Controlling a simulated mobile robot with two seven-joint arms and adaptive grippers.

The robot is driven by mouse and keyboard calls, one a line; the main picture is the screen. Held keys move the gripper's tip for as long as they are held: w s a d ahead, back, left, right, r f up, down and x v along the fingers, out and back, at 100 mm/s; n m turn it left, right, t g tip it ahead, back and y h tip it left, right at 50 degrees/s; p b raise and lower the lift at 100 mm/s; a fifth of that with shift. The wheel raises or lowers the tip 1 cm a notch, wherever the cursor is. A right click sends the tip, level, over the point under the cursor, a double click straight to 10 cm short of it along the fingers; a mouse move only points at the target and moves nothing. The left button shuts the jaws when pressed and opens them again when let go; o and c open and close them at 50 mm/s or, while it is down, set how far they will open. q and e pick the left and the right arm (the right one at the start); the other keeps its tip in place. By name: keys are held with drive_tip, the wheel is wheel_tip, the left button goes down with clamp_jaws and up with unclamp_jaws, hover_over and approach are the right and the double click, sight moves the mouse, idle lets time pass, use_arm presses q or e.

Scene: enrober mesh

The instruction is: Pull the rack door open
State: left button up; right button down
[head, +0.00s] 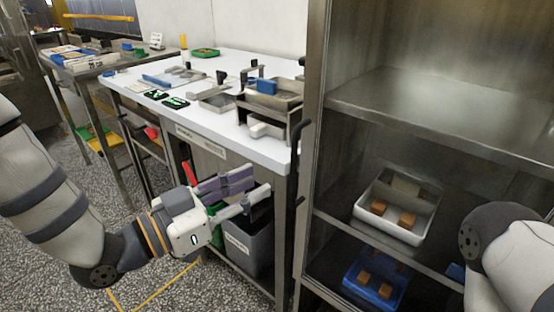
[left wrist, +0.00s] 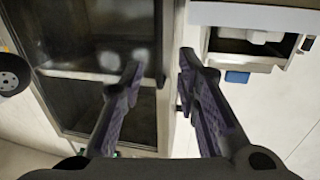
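The steel rack (head: 314,110) stands on the right in the head view, its shelves visible. I cannot tell whether a clear door panel covers its front. A dark curved handle (head: 298,135) is on the left side of its front post. My left gripper (head: 262,190) is open and empty, in front of the table's right end, below and left of the handle. In the left wrist view the left gripper's fingers (left wrist: 160,68) are spread apart, with the rack's pale post (left wrist: 167,100) behind the gap. My right arm shows at the right edge; its gripper is out of view.
A white-topped table (head: 222,118) with trays and small tools stands left of the rack. A grey bin (head: 240,245) is under it, close to my left gripper. A white tray (head: 425,232) and a blue tray (head: 355,287) with brown blocks sit in the rack.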

sight(292, 167)
use_arm(q)
drive_tip(key=x, duration=1)
drive_tip(key=shift+d, duration=0.2)
clamp_jaws()
